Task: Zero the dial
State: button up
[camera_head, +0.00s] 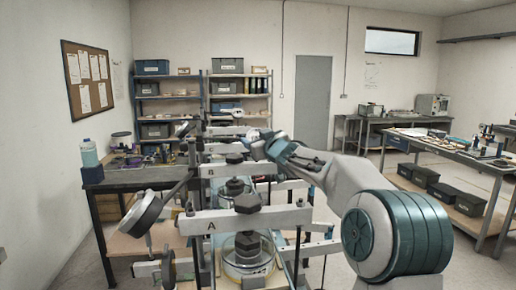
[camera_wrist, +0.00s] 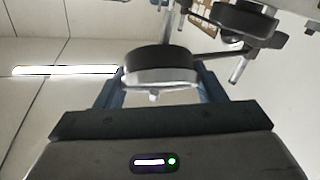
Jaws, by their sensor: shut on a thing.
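A round dial (camera_head: 142,213) with a dark rim and pale side is on an arm at the left of lever frame A (camera_head: 212,226); its face cannot be read. A smaller round dial (camera_head: 184,128) is on a frame farther back. My gripper (camera_wrist: 160,82) has its two blue fingers on either side of a round dark and silver piece (camera_wrist: 158,68) and is shut on it. A small pale stub shows under that piece. Whether it is a dial, and any marks on it, I cannot tell. In the head view my arm hides the gripper's fingertips.
Frame A carries a dark hex weight (camera_head: 247,203) above a glass-walled cylinder (camera_head: 247,252). Lever frame B (camera_head: 236,170) stands behind it. A second dark disc (camera_wrist: 245,16) shows in the wrist view. A bench with a bottle (camera_head: 89,154) is at left.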

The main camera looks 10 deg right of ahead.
jog(key=shift+m+h, duration=0.3)
jog(key=shift+m, duration=0.1)
jog(key=o, duration=1)
jog(key=shift+s, duration=0.1)
jog(key=b+v, duration=0.2)
jog(key=v, duration=1.1)
jog(key=shift+s, duration=0.35)
jog(key=shift+d, duration=0.1)
